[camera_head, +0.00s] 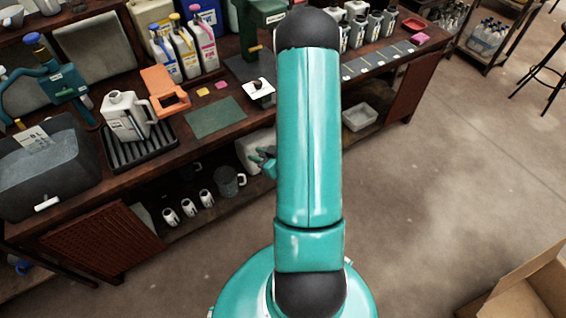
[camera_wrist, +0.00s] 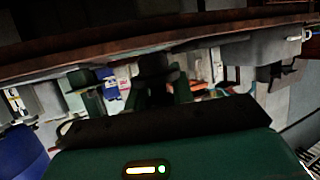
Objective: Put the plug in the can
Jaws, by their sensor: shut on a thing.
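A white can (camera_head: 125,118) with a handle stands upright on a black ribbed drip tray (camera_head: 138,150) at the left of the bench in the head view. My gripper (camera_head: 264,158) shows only in part there, left of my arm, in front of the bench's edge and below its top. In the wrist view my gripper's green fingers (camera_wrist: 140,92) are shut on a dark rounded thing, which seems to be the plug (camera_wrist: 155,68). Its full shape is lost in shadow.
A dark grey tub (camera_head: 45,175) stands left of the can, with an orange stand (camera_head: 163,92) to the right. A green mat (camera_head: 215,118) lies flat near the bench's front.

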